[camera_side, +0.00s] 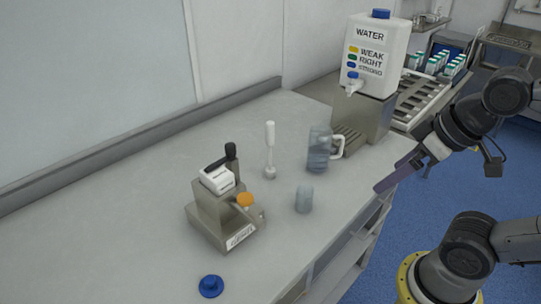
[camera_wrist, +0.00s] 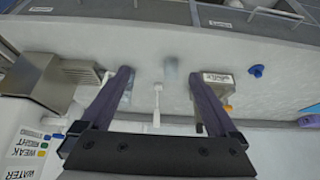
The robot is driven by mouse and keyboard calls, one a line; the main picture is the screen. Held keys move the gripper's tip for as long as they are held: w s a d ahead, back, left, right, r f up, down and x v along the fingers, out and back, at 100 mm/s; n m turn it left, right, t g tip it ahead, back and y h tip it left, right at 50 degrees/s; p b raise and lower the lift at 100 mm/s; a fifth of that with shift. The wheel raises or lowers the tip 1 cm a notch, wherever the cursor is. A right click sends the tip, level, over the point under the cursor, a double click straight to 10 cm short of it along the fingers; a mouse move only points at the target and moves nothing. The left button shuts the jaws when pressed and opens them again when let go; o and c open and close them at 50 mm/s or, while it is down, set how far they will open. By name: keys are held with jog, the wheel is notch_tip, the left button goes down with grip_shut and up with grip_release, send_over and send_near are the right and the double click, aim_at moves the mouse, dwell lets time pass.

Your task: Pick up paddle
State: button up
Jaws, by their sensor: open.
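The paddle (camera_side: 270,146) is white, with a thick upper handle and a small round foot, and stands upright on the grey counter. In the wrist view the paddle (camera_wrist: 157,102) appears between my two fingers, some distance beyond them. My gripper (camera_wrist: 159,76) is open and empty. In the side view my gripper (camera_side: 398,174) is over the counter's right edge, to the right of the paddle and apart from it. Its purple fingers overlap there, so only their side shows.
A clear jug (camera_side: 319,152) and a small cup (camera_side: 304,199) stand between my gripper and the paddle. A steel device (camera_side: 217,214) with a black handle is left of the paddle. A blue knob (camera_side: 211,286) lies in front. A water tank (camera_side: 376,52) stands behind. The left counter is clear.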

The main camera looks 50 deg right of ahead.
jog(key=c, duration=0.4)
